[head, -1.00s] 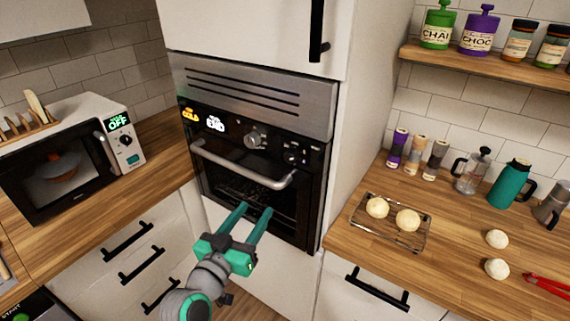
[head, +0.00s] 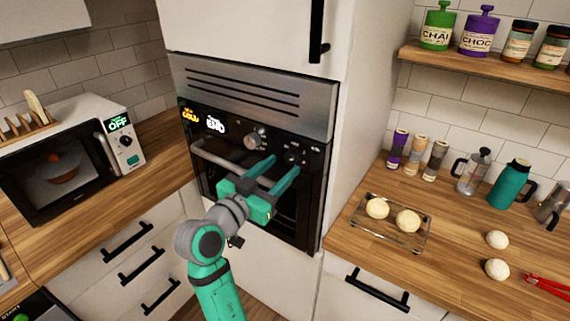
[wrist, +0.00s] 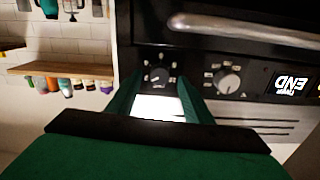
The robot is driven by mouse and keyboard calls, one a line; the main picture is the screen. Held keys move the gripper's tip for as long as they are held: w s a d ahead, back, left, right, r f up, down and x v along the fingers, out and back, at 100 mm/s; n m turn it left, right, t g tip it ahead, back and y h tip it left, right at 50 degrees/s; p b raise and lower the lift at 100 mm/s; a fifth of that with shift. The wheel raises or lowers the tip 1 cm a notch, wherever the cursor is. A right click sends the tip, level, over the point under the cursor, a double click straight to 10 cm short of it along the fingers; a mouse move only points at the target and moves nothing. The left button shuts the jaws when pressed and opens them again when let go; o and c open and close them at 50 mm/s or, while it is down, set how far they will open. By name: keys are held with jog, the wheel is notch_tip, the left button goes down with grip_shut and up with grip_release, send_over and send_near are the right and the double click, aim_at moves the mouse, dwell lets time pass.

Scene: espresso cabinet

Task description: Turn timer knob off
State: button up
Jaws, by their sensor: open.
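The black oven (head: 222,165) is built into the tall white cabinet. Its panel has a left knob (head: 253,142) and a right knob (head: 293,153); I cannot tell from the labels which is the timer. In the wrist view, which is upside down, the right knob (wrist: 158,76) shows between my fingertips and the left knob (wrist: 228,82) is to their right. My gripper (head: 284,165) is open and empty, in front of the panel just below the right knob. I cannot tell whether it touches. The panel display (head: 214,124) reads END.
The oven handle (head: 212,160) runs across the door, partly hidden behind my gripper. A microwave (head: 60,165) stands on the left counter. At right, a wire rack (head: 378,238) with two pale balls lies on the counter. Black drawer handles stick out below both counters.

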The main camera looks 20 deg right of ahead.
aim_at(292, 157)
jog(key=shift+x, duration=1.4)
jog(key=c, duration=1.1)
jog(key=shift+o, duration=0.2)
jog(key=shift+n, duration=0.4)
jog(key=n, duration=1.1)
